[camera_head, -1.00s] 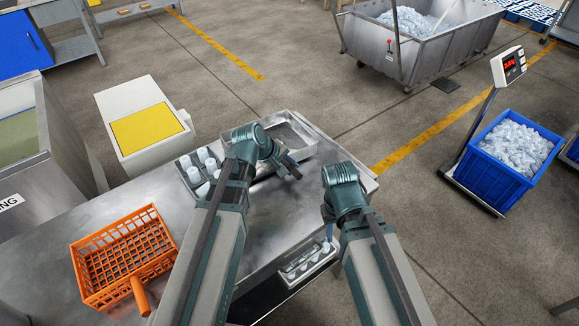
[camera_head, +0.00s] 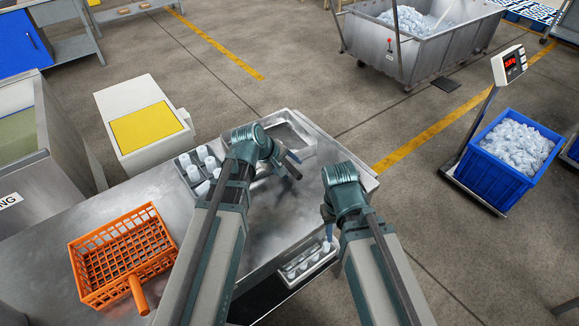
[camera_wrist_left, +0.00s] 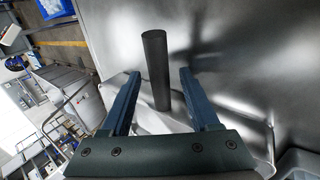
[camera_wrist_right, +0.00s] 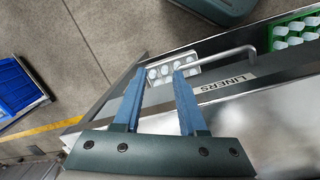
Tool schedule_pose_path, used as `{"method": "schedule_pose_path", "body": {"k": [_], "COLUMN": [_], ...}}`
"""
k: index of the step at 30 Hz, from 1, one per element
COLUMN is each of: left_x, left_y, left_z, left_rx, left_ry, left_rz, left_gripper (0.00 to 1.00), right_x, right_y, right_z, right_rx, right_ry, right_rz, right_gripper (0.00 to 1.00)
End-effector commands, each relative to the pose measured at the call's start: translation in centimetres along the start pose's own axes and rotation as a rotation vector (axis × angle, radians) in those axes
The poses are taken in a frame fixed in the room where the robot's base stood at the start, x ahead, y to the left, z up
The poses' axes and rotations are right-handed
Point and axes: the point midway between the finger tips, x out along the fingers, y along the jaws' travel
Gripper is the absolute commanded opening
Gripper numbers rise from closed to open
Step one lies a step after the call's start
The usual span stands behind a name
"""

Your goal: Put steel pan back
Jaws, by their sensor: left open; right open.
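The steel pan (camera_head: 299,132), a shallow rectangular tray, sits at the far end of the steel table, partly hidden by my left arm. In the left wrist view a dark round handle (camera_wrist_left: 155,60) stands between the spread fingers of my left gripper (camera_head: 291,166), with a pale pan edge (camera_wrist_left: 150,122) below it. The fingers are open and a gap shows on both sides of the handle. My right gripper (camera_head: 327,213) is open and empty at the table's right edge, above a drawer marked LINERS (camera_wrist_right: 222,87).
A tray of white cups (camera_head: 194,173) stands left of the pan. An orange basket (camera_head: 122,255) is at the front left. The open drawer (camera_head: 306,264) holds several white cups, and its bent bar handle (camera_wrist_right: 215,60) sticks out. The table middle is clear.

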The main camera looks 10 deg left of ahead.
Motion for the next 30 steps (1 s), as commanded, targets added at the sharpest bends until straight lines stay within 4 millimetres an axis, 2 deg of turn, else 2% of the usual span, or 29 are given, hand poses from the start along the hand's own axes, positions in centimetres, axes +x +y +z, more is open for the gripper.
{"method": "schedule_pose_path", "body": {"k": [5,8,21,30], "left_x": [-0.3,-1.2,-9.1,-12.8], "left_y": [0.0,0.1,0.3,0.2], "left_z": [0.0,0.0,0.1,0.1], "left_rx": [-0.001,-0.002,-0.002,-0.002], "left_ry": [-0.001,0.0,0.001,0.0], "left_rz": [-0.001,-0.001,0.0,0.0], "left_gripper": [0.62,0.62,0.62,0.62], "right_x": [-0.2,-1.1,-7.7,-10.7], "right_y": [0.0,0.1,0.7,1.0], "right_z": [0.0,0.1,0.5,0.6], "right_rx": [0.0,0.0,0.001,0.001], "right_ry": [0.0,0.0,0.0,0.0], "right_rz": [0.0,0.0,0.0,0.0], "right_gripper": [0.41,0.41,0.41,0.41]}}
